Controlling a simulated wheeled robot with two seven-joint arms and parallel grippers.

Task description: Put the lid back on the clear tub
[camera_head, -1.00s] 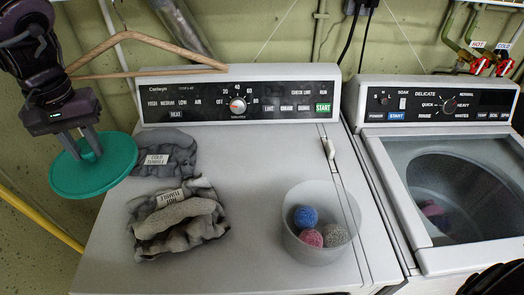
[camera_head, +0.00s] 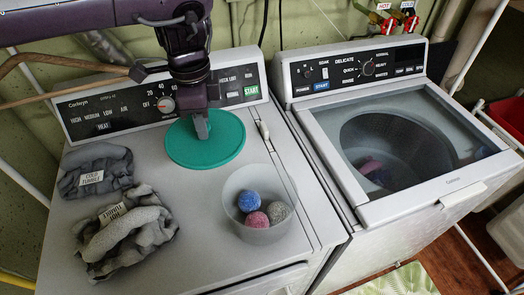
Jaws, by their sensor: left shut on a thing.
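The clear tub (camera_head: 238,228) stands open on top of the dryer at its front right. A blue, a pink and a grey ball lie in it. My left gripper (camera_head: 201,128) is shut on the green round lid (camera_head: 185,152), gripping it near its middle from above. The lid is just behind and left of the tub, in front of the dryer's control panel, and looks held above the dryer top. How high it is I cannot tell. My right gripper is not in view.
Two grey cloths, one labelled cold tumble (camera_head: 97,172) and one in front of it (camera_head: 125,232), lie on the dryer (camera_head: 195,262) at left. A wooden hanger (camera_head: 60,65) hangs behind. The washer (camera_head: 345,212) stands to the right, its lid closed.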

